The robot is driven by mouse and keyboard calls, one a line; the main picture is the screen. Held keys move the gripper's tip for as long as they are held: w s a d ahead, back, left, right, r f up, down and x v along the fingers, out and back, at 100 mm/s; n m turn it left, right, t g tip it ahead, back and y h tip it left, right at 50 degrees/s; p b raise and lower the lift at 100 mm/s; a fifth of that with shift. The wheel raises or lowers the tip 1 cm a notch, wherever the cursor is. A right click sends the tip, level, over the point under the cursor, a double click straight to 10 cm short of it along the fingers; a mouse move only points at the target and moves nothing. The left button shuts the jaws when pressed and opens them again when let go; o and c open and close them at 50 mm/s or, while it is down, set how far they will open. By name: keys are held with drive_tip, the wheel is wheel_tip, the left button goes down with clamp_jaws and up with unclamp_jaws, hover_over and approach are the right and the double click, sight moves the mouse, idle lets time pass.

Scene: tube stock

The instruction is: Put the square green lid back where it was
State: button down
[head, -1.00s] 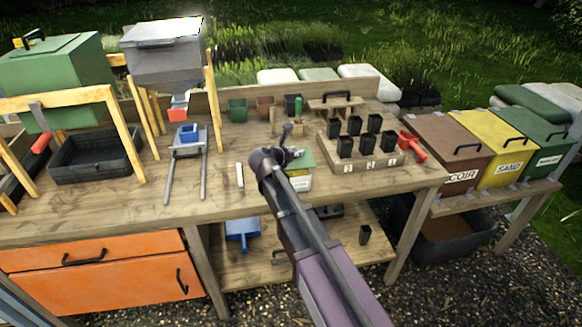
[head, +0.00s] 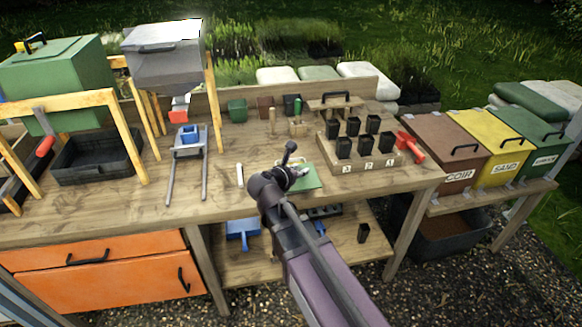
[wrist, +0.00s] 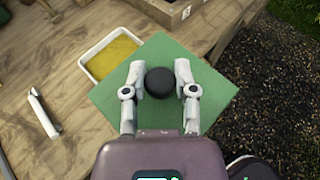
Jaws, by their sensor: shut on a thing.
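The square green lid (wrist: 160,82) with a round black knob (wrist: 159,82) is in my gripper (wrist: 159,80). The two fingers are shut on the knob from either side. In the head view, the lid (head: 309,178) is beside my gripper (head: 291,172), over the front part of the bench. A white tub (wrist: 98,46) with yellow contents shows past the lid's upper left edge in the wrist view. The lid covers part of the tub from view and is offset from it, rotated relative to its rim. The gap beneath the lid cannot be judged.
A white-handled tool (wrist: 42,112) lies left of the tub. A wooden block with black pots (head: 355,163) and a red scoop (head: 411,146) stand to the right. The bench's front edge is close, with gravel beyond.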

sight(301, 186)
drive_tip(key=s, duration=0.3)
drive_tip(key=s+d+r, duration=0.1)
drive_tip(key=shift+s+d+p, duration=0.1)
drive_tip(key=shift+s+p, duration=0.1)
drive_tip(key=shift+p, duration=0.15)
drive_tip(key=shift+w, duration=0.15)
drive_tip(key=w+a+f+b, duration=0.1)
drive_tip(key=w+a, duration=0.2)
drive_tip(key=w, duration=1.1)
drive_tip(key=shift+a+f, duration=0.15)
drive_tip(key=shift+a, duration=0.1)
drive_tip(key=shift+w+a+f+b, duration=0.1)
drive_tip(key=shift+w+f+b, duration=0.1)
drive_tip(key=shift+f+b, duration=0.45)
drive_tip(key=shift+w+f+b, duration=0.25)
drive_tip(key=shift+f+b, duration=0.35)
drive_tip(key=shift+b, duration=0.1)
drive_tip(key=shift+w+a+f+b, duration=0.1)
drive_tip(key=shift+w+f+b, duration=0.1)
drive_tip(key=shift+f+b, duration=0.45)
drive_tip(key=shift+f+b, duration=0.55)
drive_tip(key=shift+b, duration=0.1)
